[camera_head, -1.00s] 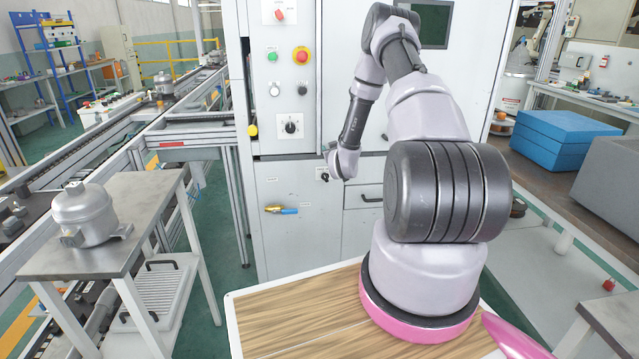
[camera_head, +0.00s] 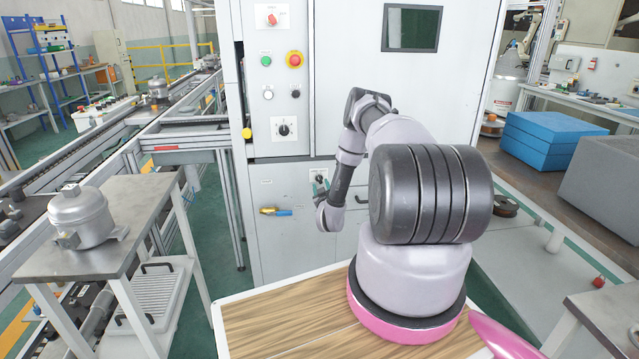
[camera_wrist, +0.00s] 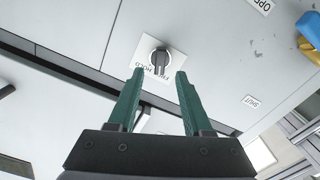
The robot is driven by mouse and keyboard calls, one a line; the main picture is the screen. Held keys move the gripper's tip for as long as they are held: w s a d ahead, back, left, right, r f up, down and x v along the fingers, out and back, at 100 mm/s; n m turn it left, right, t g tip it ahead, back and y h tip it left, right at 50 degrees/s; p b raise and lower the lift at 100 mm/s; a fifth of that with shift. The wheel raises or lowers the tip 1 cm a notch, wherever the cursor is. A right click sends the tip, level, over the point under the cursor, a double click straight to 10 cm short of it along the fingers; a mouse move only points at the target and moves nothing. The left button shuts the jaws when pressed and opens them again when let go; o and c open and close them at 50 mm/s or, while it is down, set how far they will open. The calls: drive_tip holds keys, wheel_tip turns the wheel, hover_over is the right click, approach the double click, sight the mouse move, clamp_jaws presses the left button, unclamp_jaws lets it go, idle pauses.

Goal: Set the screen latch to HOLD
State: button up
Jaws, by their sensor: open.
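The screen latch (camera_wrist: 160,57) is a dark rotary knob on a pale plate on the grey cabinet front. In the wrist view its bar runs roughly up and down the picture. Inverted lettering below it includes HOLD on the left and what looks like FREE by the bar's lower end. My gripper (camera_wrist: 159,74) is open and empty, its two green fingers pointing at the knob, with the tips left and right of its lower part. I cannot tell whether they touch it. In the head view the knob (camera_head: 319,177) shows small beside my wrist.
A yellow valve with a blue handle (camera_head: 276,211) is left of the latch on the cabinet; its OPEN and SHUT labels show in the wrist view. A black selector (camera_head: 284,127) and a red button (camera_head: 295,60) are higher up. A steel table (camera_head: 150,190) carries a compressor (camera_head: 80,217).

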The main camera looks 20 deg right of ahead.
sight(320, 180)
drive_tip(key=shift+x, duration=2)
clamp_jaws()
drive_tip(key=m, duration=0.4)
drive_tip(key=shift+s+d+m, duration=0.1)
drive_tip(key=shift+d+m, duration=0.05)
drive_tip(key=shift+m, duration=2.15)
